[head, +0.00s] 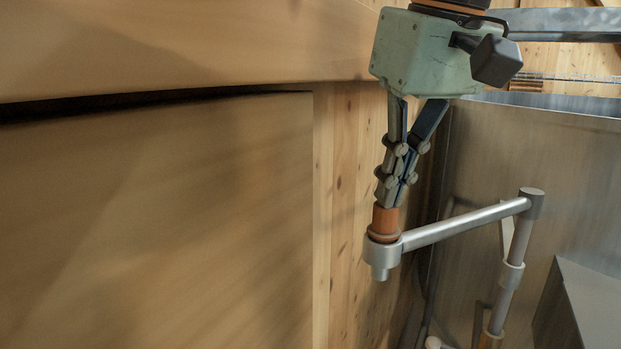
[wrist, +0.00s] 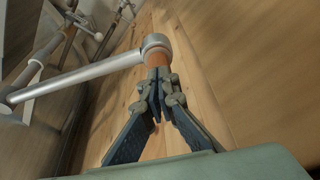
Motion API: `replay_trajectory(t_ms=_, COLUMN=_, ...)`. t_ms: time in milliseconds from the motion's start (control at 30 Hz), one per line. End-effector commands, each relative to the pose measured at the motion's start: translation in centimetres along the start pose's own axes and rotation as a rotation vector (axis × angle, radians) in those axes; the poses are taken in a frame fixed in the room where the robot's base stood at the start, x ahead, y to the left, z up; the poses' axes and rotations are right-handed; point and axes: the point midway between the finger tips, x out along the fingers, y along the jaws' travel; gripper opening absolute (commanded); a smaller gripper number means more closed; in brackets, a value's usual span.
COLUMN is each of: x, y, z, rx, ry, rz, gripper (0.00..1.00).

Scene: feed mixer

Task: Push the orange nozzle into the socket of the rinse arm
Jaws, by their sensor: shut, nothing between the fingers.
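The orange nozzle (head: 384,222) stands upright in the socket (head: 381,256) at the left end of the grey rinse arm (head: 465,222) in the head view. Its upper part shows above the socket rim. My gripper (head: 387,200) points down with its fingers shut and its tips at the nozzle's top. The fingers hold nothing. In the wrist view the nozzle (wrist: 157,59) sits between the shut fingertips (wrist: 160,76) and the socket ring (wrist: 156,41). Whether the tips touch the nozzle, and how deep it sits, I cannot tell.
A jointed grey post (head: 515,260) carries the rinse arm at the right. A metal wall (head: 580,170) stands behind it. A large wooden panel (head: 150,220) fills the left, and a plank wall (head: 345,190) lies behind the gripper.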

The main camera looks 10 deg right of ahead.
Motion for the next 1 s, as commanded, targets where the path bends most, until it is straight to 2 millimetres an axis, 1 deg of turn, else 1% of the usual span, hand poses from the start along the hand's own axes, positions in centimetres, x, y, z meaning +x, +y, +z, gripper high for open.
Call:
replay_trajectory(t_ms=33, x=0.3, y=0.0, z=0.1, rx=0.0, ry=-0.004, rz=-0.001, gripper=0.0)
replay_trajectory(t_ms=300, x=0.9, y=0.0, z=0.2, rx=0.0, ry=-0.008, rz=-0.001, gripper=0.0)
replay_trajectory(t_ms=600, x=1.1, y=-0.1, z=0.2, rx=-0.001, ry=-0.013, rz=-0.002, gripper=0.0)
replay_trajectory(t_ms=667, x=0.8, y=-0.1, z=0.1, rx=-0.001, ry=-0.013, rz=-0.002, gripper=0.0)
replay_trajectory(t_ms=800, x=-0.6, y=-0.1, z=-0.3, rx=-0.001, ry=-0.012, rz=-0.002, gripper=0.0)
replay_trajectory(t_ms=1000, x=-1.9, y=0.0, z=-0.7, rx=0.0, ry=-0.007, rz=-0.001, gripper=0.0)
